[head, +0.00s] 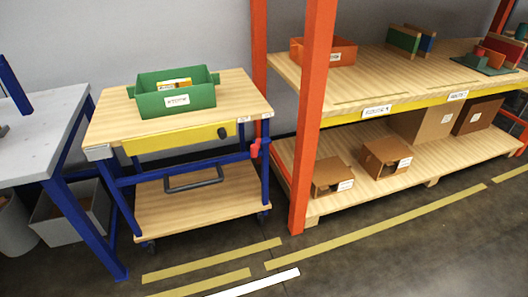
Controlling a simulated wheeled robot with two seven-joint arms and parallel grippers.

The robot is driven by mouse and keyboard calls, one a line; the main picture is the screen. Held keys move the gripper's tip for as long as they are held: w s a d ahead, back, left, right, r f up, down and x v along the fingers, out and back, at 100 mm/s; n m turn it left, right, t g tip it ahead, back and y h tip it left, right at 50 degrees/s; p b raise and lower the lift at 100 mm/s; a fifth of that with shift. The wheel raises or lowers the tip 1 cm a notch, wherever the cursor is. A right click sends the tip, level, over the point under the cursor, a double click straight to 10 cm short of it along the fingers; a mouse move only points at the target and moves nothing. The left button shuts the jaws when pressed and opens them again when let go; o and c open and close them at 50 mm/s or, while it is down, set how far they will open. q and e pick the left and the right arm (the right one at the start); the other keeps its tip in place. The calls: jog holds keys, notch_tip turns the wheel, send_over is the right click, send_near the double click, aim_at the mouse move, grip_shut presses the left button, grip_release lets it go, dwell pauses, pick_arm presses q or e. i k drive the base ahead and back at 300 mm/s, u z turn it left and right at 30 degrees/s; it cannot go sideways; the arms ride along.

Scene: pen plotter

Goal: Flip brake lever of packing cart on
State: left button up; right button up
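The packing cart (250,97) has a wooden top, blue legs, a yellow front panel (170,142) and a lower wooden shelf (200,208). A small red lever (255,148) is at the cart's right side, below the top's corner, close to the orange rack post. I cannot tell its exact position from this distance. A dark knob (222,132) sits on the yellow panel. A green bin (177,100) with a white label stands on the cart top. Neither of my grippers is in view.
A grey-topped table (45,130) with blue legs stands left of the cart, with grey bins (70,222) under it. An orange-posted rack (312,120) with boxes stands close on the right. The floor in front (350,265) is clear, with yellow and white tape lines.

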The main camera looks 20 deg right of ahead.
aim_at(255, 147)
jog(key=z, duration=0.45)
jog(key=i, duration=1.2)
